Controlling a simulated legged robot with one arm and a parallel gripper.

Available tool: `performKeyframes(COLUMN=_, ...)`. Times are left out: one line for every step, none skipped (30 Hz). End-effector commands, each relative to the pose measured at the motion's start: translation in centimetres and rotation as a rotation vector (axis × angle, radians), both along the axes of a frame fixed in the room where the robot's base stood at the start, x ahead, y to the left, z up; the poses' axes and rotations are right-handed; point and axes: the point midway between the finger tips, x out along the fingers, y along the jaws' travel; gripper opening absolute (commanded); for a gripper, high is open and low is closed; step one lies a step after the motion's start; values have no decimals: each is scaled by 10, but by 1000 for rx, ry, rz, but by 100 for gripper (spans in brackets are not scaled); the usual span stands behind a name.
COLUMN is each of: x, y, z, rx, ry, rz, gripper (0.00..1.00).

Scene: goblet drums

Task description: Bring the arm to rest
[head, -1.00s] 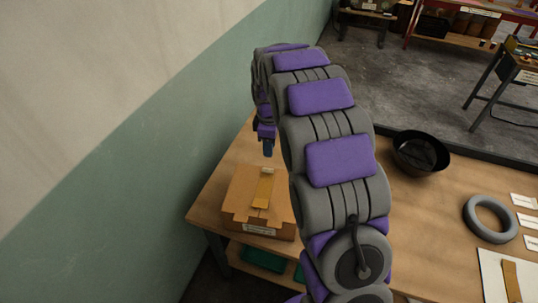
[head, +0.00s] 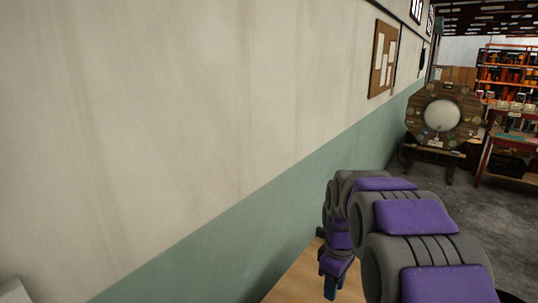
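My arm, grey with purple pads, rises at the lower right of the head view and bends over at its top. My gripper (head: 334,284) hangs down at the arm's far end, over the wooden table (head: 296,284). Its dark blue tip is small and partly cut by the lower edge, so I cannot tell whether it is open or shut. I see nothing held in it. Most of the table top is below the view or behind my arm.
A white and green wall (head: 240,160) runs close along the left of the table. A noticeboard (head: 383,60) hangs on it. Further back stand a round-faced wooden stand (head: 441,115), a red-framed bench (head: 500,150) and orange shelves (head: 508,72). The grey floor (head: 475,205) between is open.

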Motion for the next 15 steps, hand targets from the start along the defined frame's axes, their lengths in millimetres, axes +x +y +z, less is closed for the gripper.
performKeyframes(x=-19, y=2, z=7, rx=-2, ry=4, rz=-44, gripper=32)
performKeyframes(x=-28, y=4, z=9, rx=-2, ry=8, rz=-73, gripper=32)
performKeyframes(x=-42, y=5, z=12, rx=-4, ry=15, rz=-111, gripper=32)
performKeyframes(x=-53, y=6, z=14, rx=-6, ry=19, rz=-140, gripper=32)
performKeyframes(x=-62, y=7, z=16, rx=-7, ry=22, rz=-168, gripper=32)
performKeyframes(x=-76, y=9, z=18, rx=-9, ry=27, rz=-205, gripper=32)
performKeyframes(x=-87, y=10, z=19, rx=-11, ry=32, rz=-234, gripper=32)
performKeyframes(x=-97, y=11, z=20, rx=-12, ry=36, rz=-262, gripper=32)
performKeyframes(x=-111, y=12, z=21, rx=-15, ry=40, rz=-299, gripper=32)
performKeyframes(x=-122, y=13, z=22, rx=-17, ry=45, rz=-328, gripper=32)
performKeyframes(x=-133, y=14, z=22, rx=-19, ry=49, rz=-356, gripper=32)
performKeyframes(x=-146, y=15, z=23, rx=-22, ry=53, rz=-393, gripper=32)
performKeyframes(x=-157, y=16, z=23, rx=-24, ry=56, rz=-420, gripper=32)
performKeyframes(x=-168, y=17, z=22, rx=-27, ry=62, rz=-448, gripper=32)
performKeyframes(x=-182, y=18, z=21, rx=-31, ry=66, rz=-485, gripper=32)
